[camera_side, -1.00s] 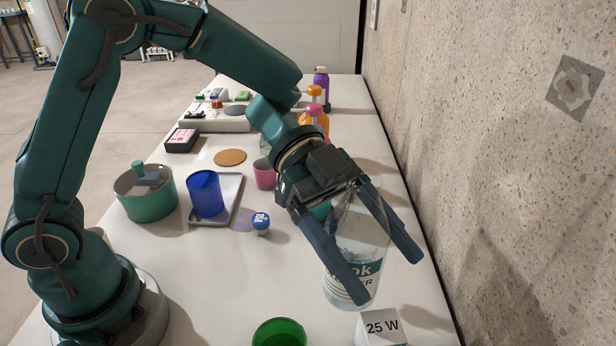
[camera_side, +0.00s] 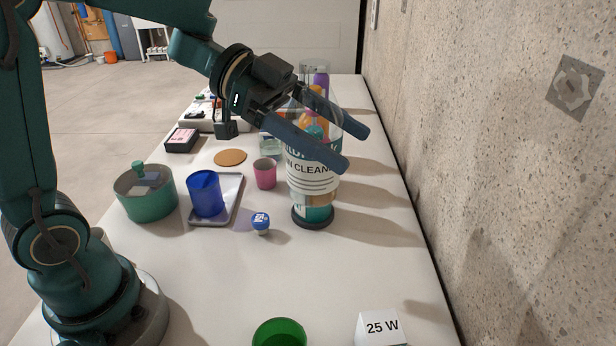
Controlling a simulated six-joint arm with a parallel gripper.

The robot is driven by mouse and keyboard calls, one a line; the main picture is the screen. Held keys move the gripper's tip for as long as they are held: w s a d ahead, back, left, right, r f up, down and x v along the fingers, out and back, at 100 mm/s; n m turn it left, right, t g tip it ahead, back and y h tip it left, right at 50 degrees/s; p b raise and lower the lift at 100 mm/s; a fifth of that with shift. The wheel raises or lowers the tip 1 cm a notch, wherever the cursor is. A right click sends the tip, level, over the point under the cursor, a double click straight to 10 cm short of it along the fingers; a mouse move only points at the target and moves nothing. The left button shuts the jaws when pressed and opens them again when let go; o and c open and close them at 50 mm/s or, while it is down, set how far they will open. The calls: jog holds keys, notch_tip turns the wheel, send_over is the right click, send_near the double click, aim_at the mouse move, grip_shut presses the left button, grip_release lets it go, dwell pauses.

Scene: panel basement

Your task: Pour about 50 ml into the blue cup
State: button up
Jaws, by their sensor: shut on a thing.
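The blue cup (camera_side: 205,196) stands upright on a small grey tray (camera_side: 229,205), left of the middle of the table. My gripper (camera_side: 352,147) is shut on a clear bottle (camera_side: 346,117), right of the cup and farther right than the pink cup. The bottle looks roughly upright and its upper part shows between and above the fingers. A white label reading "N CLEANE" shows below the fingers; I cannot tell if it belongs to the bottle or to the teal container (camera_side: 318,214) with a dark base that overlaps it. The liquid level in the bottle is unclear.
A pink cup (camera_side: 265,174), a blue-capped item (camera_side: 260,223) and a green pot (camera_side: 146,195) stand near the blue cup. A green cup (camera_side: 280,333) and a "25 W" block (camera_side: 381,328) are at the front. The concrete wall (camera_side: 520,190) bounds the right side.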

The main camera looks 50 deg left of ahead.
jog(key=a+r+n+t+y, duration=0.3)
jog(key=a+n+t+y, duration=0.6)
jog(key=a, duration=0.5)
jog(key=w+a+r+g+h, duration=0.2)
jog(key=w+a+h, duration=0.1)
jog(key=w+a, duration=0.9)
jog(key=s+a+f+m+g+h, duration=0.2)
jog(key=s+a+f+m, duration=0.1)
jog(key=f, duration=0.6)
jog(key=s+a+f+m+g+h, duration=0.1)
jog(key=s+a+f+m+h, duration=0.1)
jog(key=s+f, duration=0.3)
notch_tip(320, 180, down, 4)
jog(key=shift+a+f+m+g, duration=0.1)
jog(key=shift+a+m+g, duration=0.3)
jog(key=shift+s, duration=0.15)
